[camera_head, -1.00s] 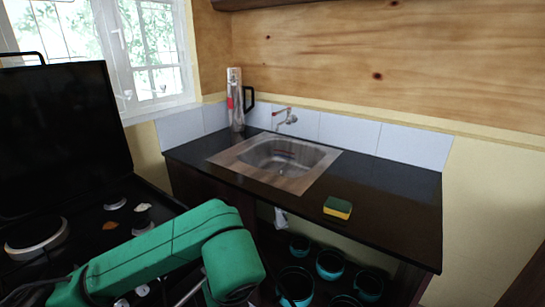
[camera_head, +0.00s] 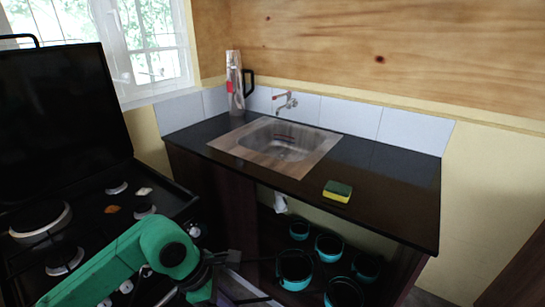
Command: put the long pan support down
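My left arm comes in from the lower left over the stove. Its dark gripper (camera_head: 222,262) is near the bottom middle, in front of the lower cabinet and right of the stove. Thin dark bars, perhaps the long pan support (camera_head: 254,299), show at the gripper, largely cut off by the bottom edge. I cannot tell how the fingers sit on them. The stove (camera_head: 88,212) is at the left, with bare burners showing and no support over them. My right gripper is not in view.
The stove's dark lid (camera_head: 60,125) stands up behind the burners. Food scraps (camera_head: 113,209) lie on the hob. To the right are a counter with a sink (camera_head: 282,142), a sponge (camera_head: 337,191) and a tall bottle (camera_head: 235,85). Several pots (camera_head: 295,268) sit on the shelf below.

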